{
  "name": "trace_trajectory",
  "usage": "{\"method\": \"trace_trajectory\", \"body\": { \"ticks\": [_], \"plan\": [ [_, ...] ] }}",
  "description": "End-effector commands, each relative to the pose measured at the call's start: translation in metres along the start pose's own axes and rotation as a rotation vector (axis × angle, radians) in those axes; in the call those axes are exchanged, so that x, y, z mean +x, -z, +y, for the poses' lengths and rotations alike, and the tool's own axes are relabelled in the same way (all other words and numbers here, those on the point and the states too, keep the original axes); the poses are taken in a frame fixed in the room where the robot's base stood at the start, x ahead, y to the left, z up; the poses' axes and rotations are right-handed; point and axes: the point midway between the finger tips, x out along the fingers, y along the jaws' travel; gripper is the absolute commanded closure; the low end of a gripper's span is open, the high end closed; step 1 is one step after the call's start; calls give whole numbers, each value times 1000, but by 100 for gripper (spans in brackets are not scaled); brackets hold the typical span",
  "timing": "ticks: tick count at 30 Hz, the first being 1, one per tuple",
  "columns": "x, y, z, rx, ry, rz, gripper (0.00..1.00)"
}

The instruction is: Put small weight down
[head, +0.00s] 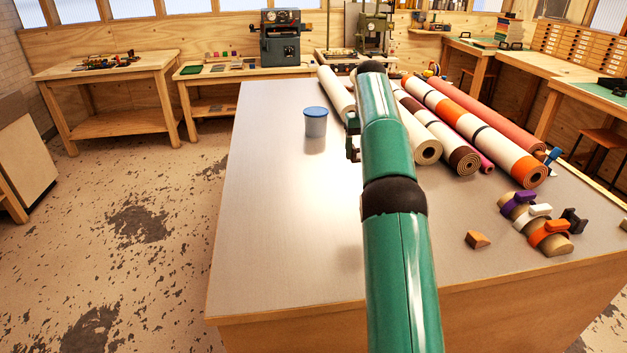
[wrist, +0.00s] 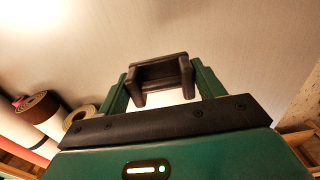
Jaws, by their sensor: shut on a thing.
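The small weight (wrist: 161,70), a dark U-shaped block, is between the two green fingers of my gripper (wrist: 162,88) in the wrist view. My gripper is shut on it. The pale grey tabletop (wrist: 235,45) shows behind it; I cannot tell how large the gap is. In the head view my gripper (head: 353,132) is mostly hidden behind my green arm, over the middle of the table (head: 280,230), left of the rolls. A dark part (head: 352,153) at its lower end seems to be the weight.
Several rolls, including an orange and white one (head: 480,135), lie to the right. Wooden pieces with coloured handles (head: 533,212), a dark block (head: 574,220) and a small wooden wedge (head: 477,240) are front right. The table's front left is clear.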

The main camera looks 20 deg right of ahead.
Motion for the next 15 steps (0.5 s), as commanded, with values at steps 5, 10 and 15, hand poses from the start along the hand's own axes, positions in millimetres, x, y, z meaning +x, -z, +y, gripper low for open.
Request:
{"method": "trace_trajectory", "body": {
  "ticks": [5, 10, 15],
  "plan": [
    [8, -9, -15, -4, 3, -5, 87],
    [19, -16, -36, -4, 3, -8, 87],
    [31, -26, -63, -5, 4, -8, 87]
  ]
}}
